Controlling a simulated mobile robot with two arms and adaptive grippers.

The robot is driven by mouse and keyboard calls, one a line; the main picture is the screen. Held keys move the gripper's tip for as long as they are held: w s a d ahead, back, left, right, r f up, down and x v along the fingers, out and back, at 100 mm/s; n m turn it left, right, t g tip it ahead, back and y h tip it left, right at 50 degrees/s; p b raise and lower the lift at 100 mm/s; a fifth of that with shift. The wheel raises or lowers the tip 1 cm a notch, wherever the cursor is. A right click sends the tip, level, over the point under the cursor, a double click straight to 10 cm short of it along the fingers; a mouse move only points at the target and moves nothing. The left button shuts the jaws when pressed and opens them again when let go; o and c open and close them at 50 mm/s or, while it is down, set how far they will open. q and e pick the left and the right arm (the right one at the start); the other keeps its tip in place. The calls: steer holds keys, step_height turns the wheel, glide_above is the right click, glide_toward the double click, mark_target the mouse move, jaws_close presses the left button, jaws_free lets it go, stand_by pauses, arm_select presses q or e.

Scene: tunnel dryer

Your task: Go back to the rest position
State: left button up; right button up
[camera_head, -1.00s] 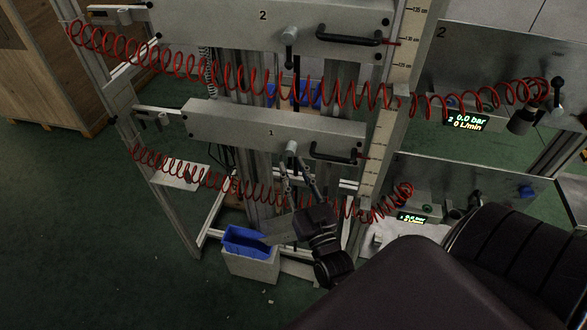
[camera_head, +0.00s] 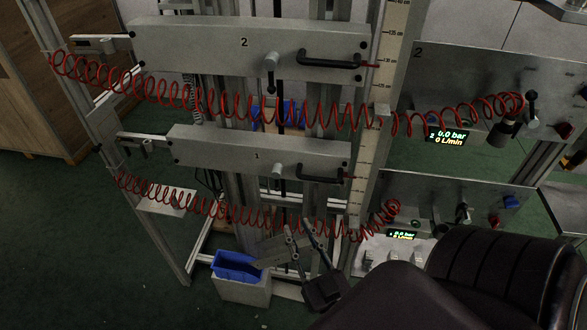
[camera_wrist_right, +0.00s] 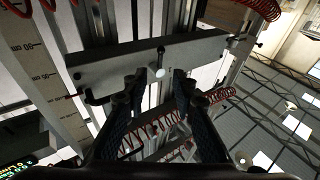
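My right gripper (camera_head: 300,232) is low in the middle of the head view, in front of the dryer frame. Its two fingers point up and stand apart with nothing between them. The right wrist view also shows the open fingers (camera_wrist_right: 158,78), with a grey panel beyond them. In the head view the fingertips are below the round knob (camera_head: 277,170) on panel 1 (camera_head: 220,148), apart from it in the picture. My left gripper is not in view.
Panel 2 (camera_head: 200,48) is above panel 1. Red coiled hoses (camera_head: 215,108) stretch across the frame. A blue bin (camera_head: 236,266) sits on a light box (camera_head: 243,290) left of the gripper. Lit displays (camera_head: 447,136) are at right. Green floor (camera_head: 90,240) is clear at left.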

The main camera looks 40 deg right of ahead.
steer(key=shift+s, duration=0.1)
stand_by(0.5)
steer(key=a+f+n+g+y, duration=0.1)
steer(key=a+f+g+y, duration=0.15)
steer(key=f, duration=0.75)
steer(key=a+f+n+g+y, duration=0.15)
steer(key=a+f, duration=0.25)
steer(key=f, duration=0.5)
steer(key=s+a+f+n+g+y, duration=0.1)
steer(key=s+a+f+g, duration=0.2)
steer(key=f, duration=0.5)
steer(key=s+a+f+g+y, duration=0.1)
steer(key=s+f+g, duration=0.3)
steer(key=f, duration=0.5)
steer(key=s+d+f+g, duration=0.1)
steer(key=s+f+g, duration=0.1)
steer(key=s+f, duration=0.2)
steer(key=s+d+f+n+g, duration=0.1)
steer(key=s+f+g, duration=0.2)
steer(key=s, duration=0.8)
steer(key=s+d+f+n+g, duration=0.1)
steer(key=s+f+g, duration=0.2)
steer(key=s+f, duration=0.4)
steer(key=shift+s+d+f, duration=0.15)
steer(key=shift+s+d, duration=0.25)
steer(key=shift+s, duration=0.3)
steer(key=shift+c, duration=0.2)
